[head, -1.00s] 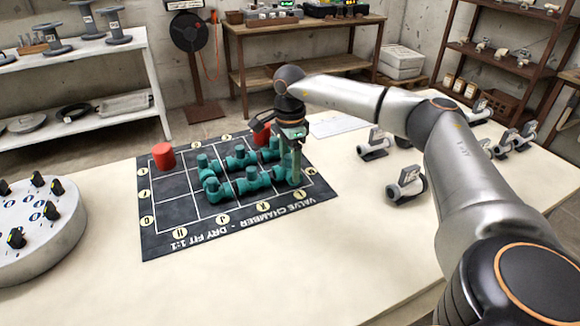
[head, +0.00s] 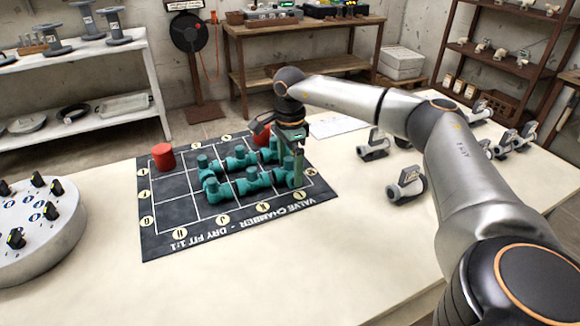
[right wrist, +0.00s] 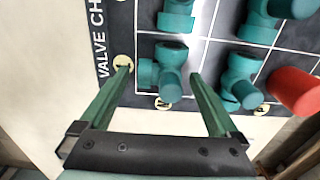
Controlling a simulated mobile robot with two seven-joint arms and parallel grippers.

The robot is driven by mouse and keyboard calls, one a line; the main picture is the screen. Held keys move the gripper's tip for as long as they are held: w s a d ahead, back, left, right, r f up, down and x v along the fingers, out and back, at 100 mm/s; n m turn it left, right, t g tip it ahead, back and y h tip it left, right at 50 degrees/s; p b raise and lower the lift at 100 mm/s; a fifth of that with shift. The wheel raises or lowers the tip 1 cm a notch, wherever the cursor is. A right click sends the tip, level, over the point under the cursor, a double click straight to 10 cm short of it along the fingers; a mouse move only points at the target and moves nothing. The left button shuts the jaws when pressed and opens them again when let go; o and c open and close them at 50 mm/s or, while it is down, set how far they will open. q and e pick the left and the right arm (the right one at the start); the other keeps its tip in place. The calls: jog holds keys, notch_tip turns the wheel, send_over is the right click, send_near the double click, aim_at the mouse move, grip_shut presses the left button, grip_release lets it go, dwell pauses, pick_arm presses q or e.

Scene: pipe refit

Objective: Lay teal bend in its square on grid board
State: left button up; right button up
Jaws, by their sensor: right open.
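The teal bend (right wrist: 165,70) sits in a corner square of the dark grid board (head: 160,243), at the end of a row of teal parts. In the right wrist view it lies between and just beyond my right fingertips, with a visible gap to each. My right gripper (head: 298,180) is open over that corner, fingers pointing down. In the head view the fingers partly hide the bend. The gripper also shows in the right wrist view (right wrist: 161,76). My left gripper is not in view.
Other teal parts (head: 247,186) stand close beside the bend. A red cylinder (head: 164,157) stands at the board's far left corner, another (head: 262,140) near my gripper. Grey valves (head: 406,186) are on the right; a round grey stand (head: 40,250) is on the left. The front table is clear.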

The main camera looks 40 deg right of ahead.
aim_at(290, 161)
notch_tip(290, 161, up, 12)
jog(key=p, duration=0.1)
jog(key=shift+p, duration=0.3)
dwell(0.5)
